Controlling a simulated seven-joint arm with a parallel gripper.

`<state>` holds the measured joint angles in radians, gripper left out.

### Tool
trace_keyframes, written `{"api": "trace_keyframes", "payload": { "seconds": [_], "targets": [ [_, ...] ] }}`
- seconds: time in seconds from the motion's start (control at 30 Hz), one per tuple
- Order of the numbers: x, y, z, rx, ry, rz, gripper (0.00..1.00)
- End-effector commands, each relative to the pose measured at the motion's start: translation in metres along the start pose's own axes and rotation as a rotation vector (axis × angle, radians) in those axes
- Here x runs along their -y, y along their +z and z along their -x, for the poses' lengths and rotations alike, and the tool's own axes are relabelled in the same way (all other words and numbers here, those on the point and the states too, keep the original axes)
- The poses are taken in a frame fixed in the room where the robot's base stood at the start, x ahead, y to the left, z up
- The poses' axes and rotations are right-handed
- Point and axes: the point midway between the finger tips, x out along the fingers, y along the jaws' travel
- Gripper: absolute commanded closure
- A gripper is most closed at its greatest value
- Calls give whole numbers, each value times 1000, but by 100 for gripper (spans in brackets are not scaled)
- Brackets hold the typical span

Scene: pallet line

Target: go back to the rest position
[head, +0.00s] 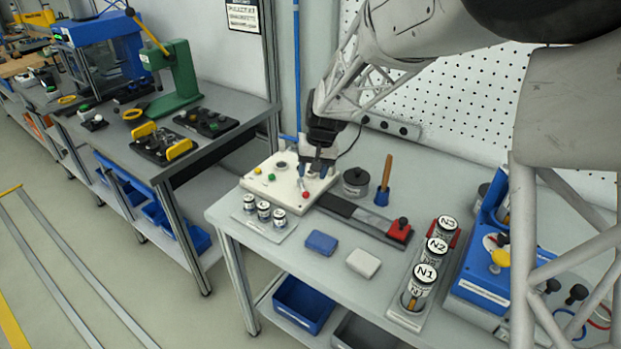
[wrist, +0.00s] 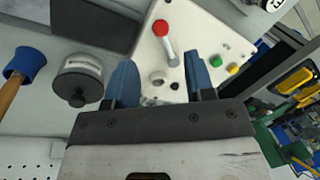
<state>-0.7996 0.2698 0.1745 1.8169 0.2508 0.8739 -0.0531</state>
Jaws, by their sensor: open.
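My gripper (head: 314,172) is over the back right part of a white control box (head: 258,192). In the wrist view my gripper (wrist: 160,80) shows two blue fingers spread apart with nothing held between them. The box also shows in the wrist view (wrist: 205,45), with a red-knobbed lever (wrist: 161,28), a green button (wrist: 216,61) and a yellow button (wrist: 233,70). Whether the fingertips touch the box I cannot tell.
A dark round pot with a knob (head: 356,182) and a wooden-handled tool in a blue holder (head: 384,180) stand close to the right. Small cans (head: 264,211) stand in front. Labelled cans N1 (head: 425,278), N2 and N3 stand in a rack further right.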

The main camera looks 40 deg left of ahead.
Motion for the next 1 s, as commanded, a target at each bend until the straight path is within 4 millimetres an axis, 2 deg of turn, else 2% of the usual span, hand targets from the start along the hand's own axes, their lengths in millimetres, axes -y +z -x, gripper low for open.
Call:
{"api": "trace_keyframes", "payload": {
  "seconds": [0.73, 0.87, 1.0],
  "targets": [
    [-2, 1, 6, -1, 0, -3, 51],
    [-12, 6, 14, -7, 2, -13, 51],
    [-31, 19, 32, -19, 8, -34, 51]
  ]
}}
